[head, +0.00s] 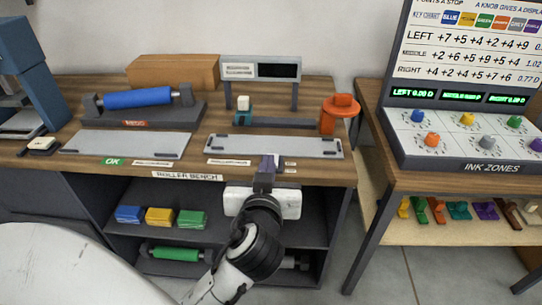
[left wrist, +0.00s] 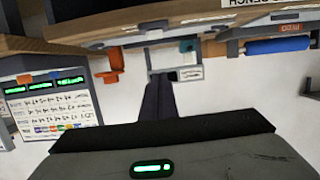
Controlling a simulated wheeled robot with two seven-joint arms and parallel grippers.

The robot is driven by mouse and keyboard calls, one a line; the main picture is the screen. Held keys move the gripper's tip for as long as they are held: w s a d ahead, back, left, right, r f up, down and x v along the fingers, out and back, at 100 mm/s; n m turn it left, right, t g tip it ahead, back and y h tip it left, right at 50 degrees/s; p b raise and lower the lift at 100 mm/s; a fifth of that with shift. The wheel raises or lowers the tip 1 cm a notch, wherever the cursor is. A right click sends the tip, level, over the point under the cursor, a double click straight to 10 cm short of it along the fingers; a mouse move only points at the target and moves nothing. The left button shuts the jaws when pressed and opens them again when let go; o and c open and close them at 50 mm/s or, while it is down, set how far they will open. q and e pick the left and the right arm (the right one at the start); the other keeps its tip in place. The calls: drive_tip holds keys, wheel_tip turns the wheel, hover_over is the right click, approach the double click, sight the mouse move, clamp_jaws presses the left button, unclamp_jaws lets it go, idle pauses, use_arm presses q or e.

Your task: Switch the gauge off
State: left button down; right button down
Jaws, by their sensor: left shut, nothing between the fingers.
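The gauge (head: 237,70) stands at the back of the roller bench on two posts, with a dark display and two small labels. A teal block with a white cube (head: 243,103) on top sits at its left post, and a dark bar runs right from it. The gauge also shows upside down in the left wrist view (left wrist: 190,74), its display dark. My left gripper (head: 268,162) is shut and empty at the bench's front edge, in front of the grey plate and apart from the gauge. It shows in the left wrist view (left wrist: 158,82). My right gripper is not in view.
An orange stand (head: 341,112) is right of the gauge. A blue roller (head: 138,98) rests in its cradle at left. Two grey plates (head: 275,146) (head: 127,144) lie along the front. The ink zones console (head: 470,150) stands on the right table.

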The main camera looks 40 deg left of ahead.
use_arm(q)
drive_tip(key=p+x, duration=0.1)
drive_tip(key=x, duration=0.8)
drive_tip(key=shift+w+a+p, duration=0.25)
drive_tip(key=shift+w+p, duration=0.05)
drive_tip(key=shift+w, duration=0.05)
wheel_tip(320, 180, down, 3)
drive_tip(key=shift+w+r, duration=0.1)
drive_tip(key=shift+r, duration=0.05)
drive_tip(key=shift+f, duration=0.75)
drive_tip(key=shift+d, duration=0.1)
